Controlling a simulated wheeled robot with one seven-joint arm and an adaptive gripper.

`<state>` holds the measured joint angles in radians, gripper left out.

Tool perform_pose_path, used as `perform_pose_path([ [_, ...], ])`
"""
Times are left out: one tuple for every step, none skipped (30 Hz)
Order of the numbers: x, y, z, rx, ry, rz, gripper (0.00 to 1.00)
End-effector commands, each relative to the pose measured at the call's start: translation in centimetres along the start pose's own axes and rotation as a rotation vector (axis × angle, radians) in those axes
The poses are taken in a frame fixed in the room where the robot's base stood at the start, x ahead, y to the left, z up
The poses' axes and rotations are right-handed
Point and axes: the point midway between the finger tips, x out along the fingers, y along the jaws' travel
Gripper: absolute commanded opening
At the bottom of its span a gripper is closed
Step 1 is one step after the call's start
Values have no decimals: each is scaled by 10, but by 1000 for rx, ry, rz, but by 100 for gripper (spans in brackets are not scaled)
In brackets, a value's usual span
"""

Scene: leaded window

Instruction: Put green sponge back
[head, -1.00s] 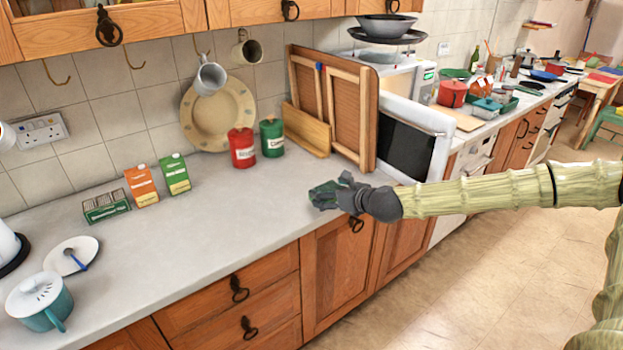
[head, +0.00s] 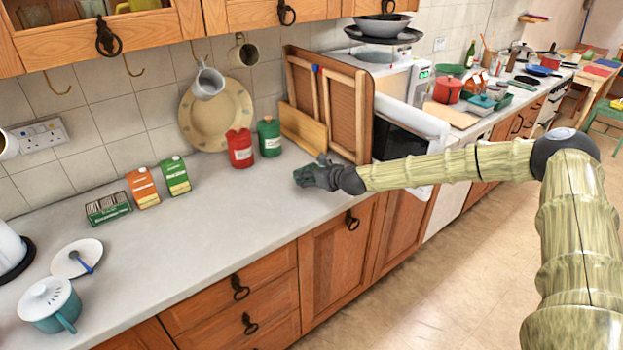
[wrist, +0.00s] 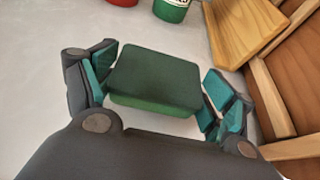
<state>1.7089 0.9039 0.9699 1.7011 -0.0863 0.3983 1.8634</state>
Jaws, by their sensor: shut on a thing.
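The green sponge (wrist: 155,78) is a dark green block between the teal-padded fingers of my gripper (wrist: 155,92) in the wrist view. My gripper is shut on it. In the head view my gripper (head: 305,177) is over the front part of the grey counter, left of the wooden boards. There the sponge is mostly hidden by the dark fingers and hard to pick out. I cannot tell how high the sponge is above the counter.
A red canister (head: 240,148) and a green canister (head: 269,137) stand behind my gripper by the wall. Wooden boards (head: 340,105) lean at the right, beside a white microwave (head: 400,135). Cartons (head: 143,187) stand at the left. The counter (head: 215,215) between is clear.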

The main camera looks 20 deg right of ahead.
Motion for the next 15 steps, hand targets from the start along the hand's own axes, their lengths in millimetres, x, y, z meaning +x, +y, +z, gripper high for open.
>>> perform_pose_path([
  [1, 0, -3, -1, 2, 0, 61],
  [2, 0, -6, -1, 3, 0, 61],
  [3, 1, -10, 0, 3, 1, 61],
  [4, 1, -12, 0, 3, 1, 61],
  [5, 1, -14, 0, 3, 1, 61],
  [7, 1, -18, -1, 3, 1, 61],
  [8, 1, -19, -1, 2, 0, 61],
  [9, 1, -21, 0, 2, 0, 61],
  [10, 1, -23, 0, 1, 0, 61],
  [10, 1, -25, -1, 1, 0, 61],
  [11, 1, -26, -1, 1, 0, 61],
  [11, 1, -27, -1, 1, 0, 61],
  [11, 1, -27, -1, 1, 0, 61],
  [12, 1, -28, -1, 1, 0, 61],
  [12, 1, -28, -1, 0, 0, 61],
])
